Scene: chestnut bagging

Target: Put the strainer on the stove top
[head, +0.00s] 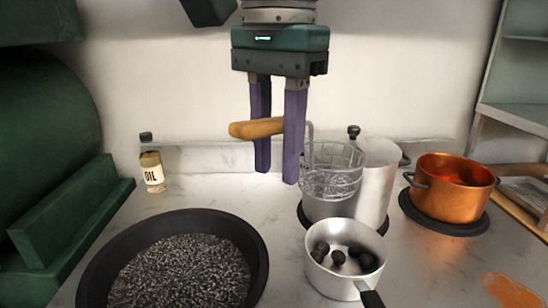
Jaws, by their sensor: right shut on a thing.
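The strainer (333,172) is a wire basket with a wooden handle. My right gripper (277,175) comes down from the top of the head view and is shut on the wooden handle (258,128). The basket is held up to the right of the fingers, overlapping a silver pot (377,190) behind it in the picture. Dark round stove plates show under the silver pot and under a copper pot (454,188). Whether the basket touches anything below cannot be told. My left gripper does not show.
A small saucepan (345,232) with several dark chestnuts stands in front of the strainer. A wide black pan (257,238) with dark grains is at front left. An oil bottle (152,170) stands at the back left. Bare counter lies between the bottle and the pots.

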